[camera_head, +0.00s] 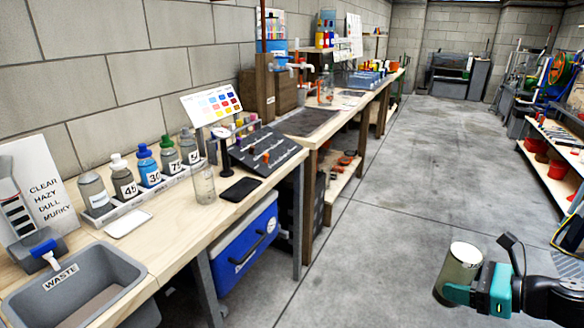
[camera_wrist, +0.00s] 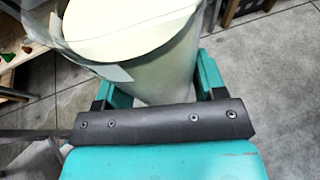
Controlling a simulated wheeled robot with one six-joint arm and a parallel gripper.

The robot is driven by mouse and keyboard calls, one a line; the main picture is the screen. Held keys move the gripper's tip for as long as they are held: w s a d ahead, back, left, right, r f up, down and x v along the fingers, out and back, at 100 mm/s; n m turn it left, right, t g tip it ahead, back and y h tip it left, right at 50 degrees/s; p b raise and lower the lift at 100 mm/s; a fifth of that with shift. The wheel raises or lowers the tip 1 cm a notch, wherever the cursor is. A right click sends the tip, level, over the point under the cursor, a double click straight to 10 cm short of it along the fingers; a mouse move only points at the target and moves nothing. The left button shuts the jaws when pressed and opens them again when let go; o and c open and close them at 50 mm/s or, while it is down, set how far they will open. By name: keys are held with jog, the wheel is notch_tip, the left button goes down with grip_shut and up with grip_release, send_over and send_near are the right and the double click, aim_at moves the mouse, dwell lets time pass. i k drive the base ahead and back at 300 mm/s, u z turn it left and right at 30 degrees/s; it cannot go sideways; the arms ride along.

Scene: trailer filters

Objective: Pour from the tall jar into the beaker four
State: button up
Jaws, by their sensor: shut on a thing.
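My gripper (camera_head: 466,292) is shut on a clear jar (camera_head: 461,262) at the lower right of the head view, out over the floor and away from the bench. The jar holds pale, cloudy liquid and leans slightly. In the wrist view the jar (camera_wrist: 160,72) stands between the teal fingers, with the pale liquid surface showing near its top. A clear, colourless vessel (camera_head: 203,186) stands on the left bench, right of the bottle row. No label reading four is legible, so I cannot tell whether it is beaker four.
The wooden bench (camera_head: 160,232) runs along the left wall. It bears a grey waste basin (camera_head: 130,274), several labelled bottles (camera_head: 150,172) in a rack, a black phone-like slab (camera_head: 240,189) and a sloped dark panel (camera_head: 262,150). A blue cooler (camera_head: 245,240) sits below. The floor (camera_head: 360,240) between is clear.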

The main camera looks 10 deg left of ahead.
aim_at(202, 170)
jog(key=z, duration=0.25)
jog(key=k, duration=0.65)
jog(key=z, duration=0.35)
jog(key=i, duration=1.1)
jog(key=u, duration=0.8)
jog(key=i, duration=0.55)
jog(key=u, duration=0.5)
